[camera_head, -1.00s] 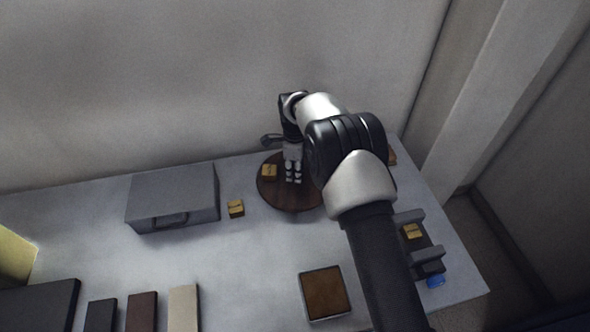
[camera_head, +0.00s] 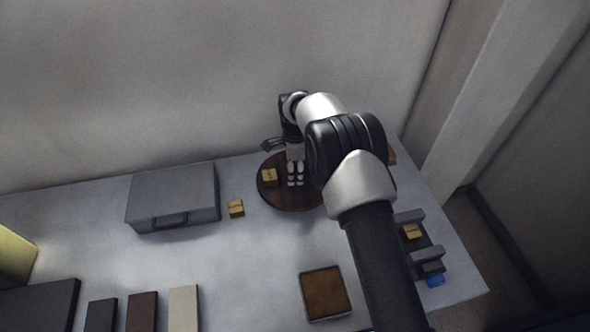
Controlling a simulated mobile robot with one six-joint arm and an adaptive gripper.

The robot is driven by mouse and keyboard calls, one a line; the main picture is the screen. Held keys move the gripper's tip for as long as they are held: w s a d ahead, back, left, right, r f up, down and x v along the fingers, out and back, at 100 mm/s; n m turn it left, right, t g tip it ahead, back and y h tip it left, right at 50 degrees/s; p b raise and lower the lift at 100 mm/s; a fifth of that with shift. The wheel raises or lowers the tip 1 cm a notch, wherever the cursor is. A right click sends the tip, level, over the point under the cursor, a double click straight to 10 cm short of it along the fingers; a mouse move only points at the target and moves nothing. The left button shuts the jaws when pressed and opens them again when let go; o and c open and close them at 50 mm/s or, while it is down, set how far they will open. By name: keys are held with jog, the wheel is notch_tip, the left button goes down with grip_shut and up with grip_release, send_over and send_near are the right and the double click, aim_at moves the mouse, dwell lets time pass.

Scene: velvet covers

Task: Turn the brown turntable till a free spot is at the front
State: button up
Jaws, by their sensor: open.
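The brown turntable (camera_head: 287,202) is a round wooden disc at the back of the table, right of the grey case. A small yellow block (camera_head: 269,177) sits on its left part. My gripper (camera_head: 295,182) is over the middle of the disc, pointing down, open, with nothing seen between its fingers. I cannot tell whether the fingertips touch the disc. My arm hides the right side of the turntable and anything on it. The front part that shows is bare.
A grey case (camera_head: 175,192) stands to the left, with a yellow block (camera_head: 236,208) beside it. A brown-topped tray (camera_head: 325,293) lies in front. At the right is a dark holder (camera_head: 428,252) with a yellow block (camera_head: 411,231) and a blue item (camera_head: 435,281). Several flat slabs lie front left.

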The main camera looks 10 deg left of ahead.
notch_tip(320, 180, up, 12)
dwell(0.7)
dwell(0.4)
